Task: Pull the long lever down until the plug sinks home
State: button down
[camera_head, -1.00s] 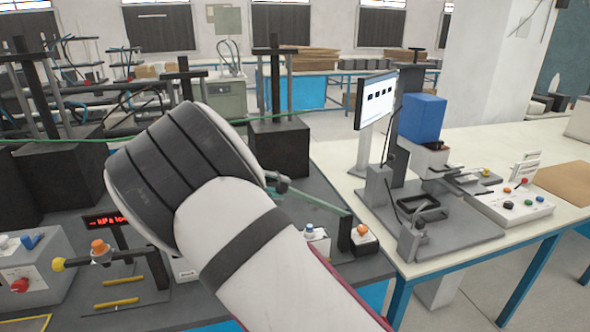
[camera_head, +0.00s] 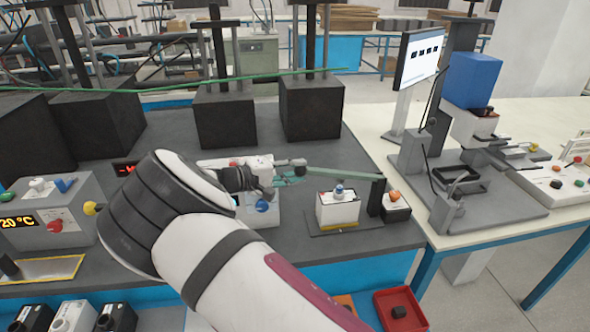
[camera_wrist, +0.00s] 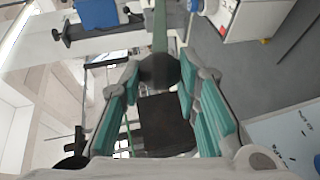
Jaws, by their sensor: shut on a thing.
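The long lever (camera_head: 345,174) is a thin green bar. It runs nearly level from a dark post on the right to its handle end on the left. My gripper (camera_head: 288,173) is shut on that handle end. In the wrist view the lever's dark round knob (camera_wrist: 158,70) sits between the teal fingers of my gripper (camera_wrist: 159,72). A plug with a blue-grey top (camera_head: 339,190) stands on a white battery block (camera_head: 337,209) below the lever. How deep the plug sits cannot be made out.
A grey control box (camera_head: 45,215) with knobs stands at the left. A small block with an orange button (camera_head: 396,205) is right of the post. Black blocks (camera_head: 312,108) stand behind. A red tray (camera_head: 401,312) lies at the front.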

jog(key=c, duration=1.2)
grip_release()
jog(key=shift+a, duration=0.1)
jog(key=v, duration=1.2)
